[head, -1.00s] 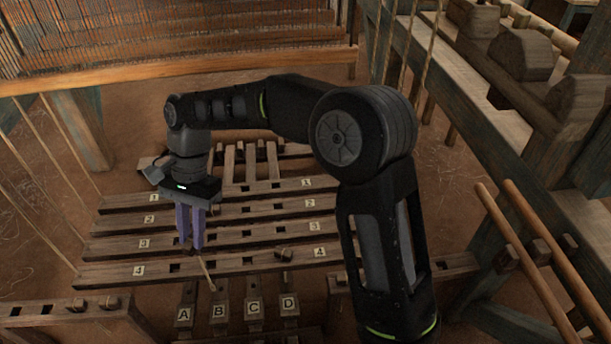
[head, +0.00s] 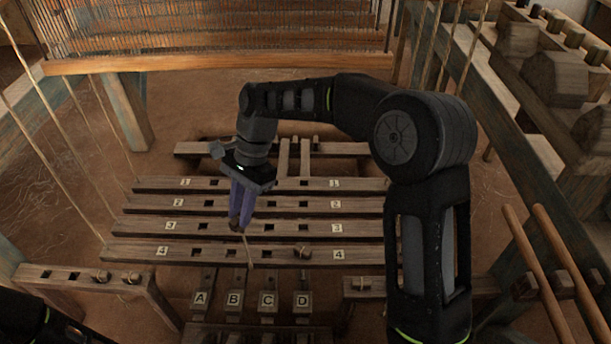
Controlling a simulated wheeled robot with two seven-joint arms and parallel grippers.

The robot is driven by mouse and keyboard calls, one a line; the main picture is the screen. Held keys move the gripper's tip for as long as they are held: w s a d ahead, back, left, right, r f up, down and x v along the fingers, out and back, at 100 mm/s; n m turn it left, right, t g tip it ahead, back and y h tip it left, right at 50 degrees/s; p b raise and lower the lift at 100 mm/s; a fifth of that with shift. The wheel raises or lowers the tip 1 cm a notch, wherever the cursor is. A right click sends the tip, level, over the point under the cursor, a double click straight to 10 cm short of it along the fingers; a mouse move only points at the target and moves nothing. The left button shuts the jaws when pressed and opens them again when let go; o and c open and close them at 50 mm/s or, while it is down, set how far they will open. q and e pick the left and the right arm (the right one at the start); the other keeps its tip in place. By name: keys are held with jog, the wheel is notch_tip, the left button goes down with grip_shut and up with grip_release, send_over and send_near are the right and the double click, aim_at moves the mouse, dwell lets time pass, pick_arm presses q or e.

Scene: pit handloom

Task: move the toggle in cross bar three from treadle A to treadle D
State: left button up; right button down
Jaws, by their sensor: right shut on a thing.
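My right gripper (head: 238,224) points down and is shut on a small dark toggle (head: 237,227), mostly hidden by the purple fingers. It appears in front of cross bar three (head: 345,229), left of the bar's middle; I cannot tell the height above the wood. A pale cord (head: 247,250) hangs from the toggle, crossing cross bar four and ending near treadle B. Square holes show in bar three to the left and right of the gripper. Treadle A (head: 200,298) and treadle D (head: 302,299) are at the two ends of the lettered row. My left gripper is out of view.
Bars two (head: 150,203) and one (head: 155,184) lie behind. A side rail (head: 60,276) with wooden knobs stands at left. Wooden poles (head: 560,270) stand at right.

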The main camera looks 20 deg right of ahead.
jog(key=w+d+f+m+t+p, duration=0.1)
jog(key=w+d+f+m+t, duration=0.1)
jog(key=d+m, duration=0.3)
jog(key=w+d+f+m+t+p, duration=0.2)
jog(key=w+d+m, duration=0.2)
jog(key=d, duration=0.9)
jog(key=shift+w+d+f+m, duration=0.2)
jog(key=shift+w+m, duration=0.2)
jog(key=shift+m, duration=0.4)
jog(key=shift+f, duration=0.1)
notch_tip(320, 180, down, 16)
jog(key=b, duration=1.3)
jog(key=shift+f+b, duration=0.2)
jog(key=shift+b, duration=0.15)
